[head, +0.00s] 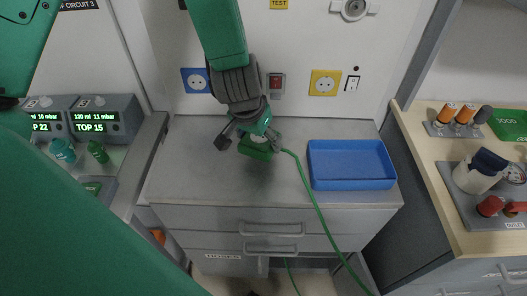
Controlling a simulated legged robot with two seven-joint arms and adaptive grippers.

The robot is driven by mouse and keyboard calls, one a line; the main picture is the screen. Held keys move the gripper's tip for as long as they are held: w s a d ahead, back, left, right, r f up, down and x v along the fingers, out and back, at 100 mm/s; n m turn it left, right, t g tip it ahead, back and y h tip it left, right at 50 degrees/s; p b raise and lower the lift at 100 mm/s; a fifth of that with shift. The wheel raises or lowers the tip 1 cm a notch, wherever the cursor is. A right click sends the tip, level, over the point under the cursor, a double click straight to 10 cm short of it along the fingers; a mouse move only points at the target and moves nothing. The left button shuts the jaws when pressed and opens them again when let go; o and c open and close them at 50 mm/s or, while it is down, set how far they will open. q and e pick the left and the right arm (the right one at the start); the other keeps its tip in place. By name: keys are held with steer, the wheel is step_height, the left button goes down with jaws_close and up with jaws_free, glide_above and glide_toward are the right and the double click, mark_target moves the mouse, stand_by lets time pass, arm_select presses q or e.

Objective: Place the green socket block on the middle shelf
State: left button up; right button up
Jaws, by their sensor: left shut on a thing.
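The green socket block (257,151) is between the fingers of my left gripper (249,140), above the grey worktop of the middle cabinet (190,185). My left gripper is shut on the block, and its fingers hide part of it. A green cable (309,190) runs from beside the block over the worktop's front edge and down past the drawers. I cannot tell whether the block touches the worktop. I cannot make out a middle shelf for certain. My right gripper is not in view.
An empty blue tray (350,183) lies right of the block. The wall behind has a blue socket (196,81), a red switch (277,83) and a yellow socket (324,82). Monitors (95,118) stand left; a wooden counter (440,160) with fittings stands right. The worktop's left part is clear.

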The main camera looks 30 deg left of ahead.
arm_select(q)
steer(key=shift+w+f, duration=0.1)
steer(key=shift+f, duration=0.35)
steer(key=shift+d+f+b, duration=0.2)
steer(key=shift+d+f, duration=0.15)
steer(key=shift+f, duration=0.5)
steer(key=shift+d+f+b, duration=0.15)
steer(key=shift+d+f, duration=0.2)
steer(key=shift+f, duration=0.5)
steer(key=shift+a, duration=0.25)
steer(key=o, duration=1.6)
steer(key=shift+a+f, duration=0.15)
steer(key=shift+a, duration=0.1)
